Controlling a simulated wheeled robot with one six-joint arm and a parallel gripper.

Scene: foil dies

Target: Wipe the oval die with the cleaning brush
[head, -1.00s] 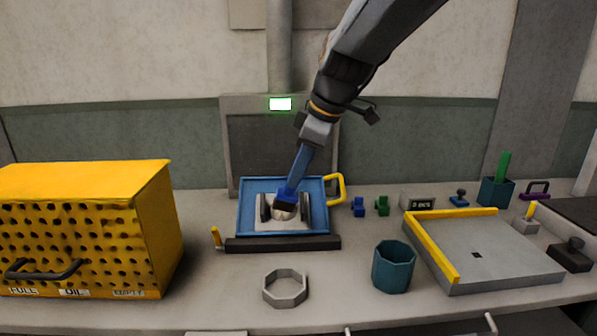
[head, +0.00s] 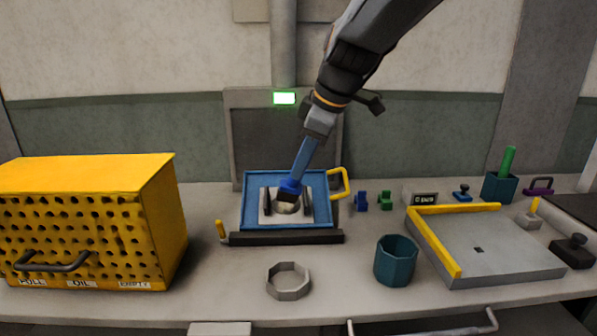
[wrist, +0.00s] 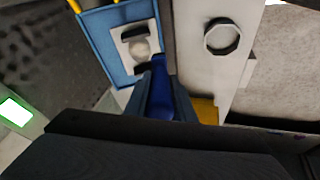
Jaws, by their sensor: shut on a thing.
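My gripper (head: 317,124) is shut on the blue cleaning brush (head: 305,158), which points down and to the left. The brush also shows between the fingers in the wrist view (wrist: 160,100). The dark bristle end is at the pale, rounded die (head: 285,208), touching or just above it; I cannot tell which. The die sits between two dark bars on a light plate in a blue tray (head: 252,218) with a yellow handle. In the wrist view the die (wrist: 140,48) is partly uncovered beyond the brush head.
A yellow perforated box (head: 150,200) stands at left. A grey ring (head: 288,293) and an empty-looking teal cup (head: 396,261) stand in front. A grey plate with a yellow fence (head: 437,243) is at right. Small blue and green pieces stand right of the tray. A green lamp (head: 284,98) is lit behind.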

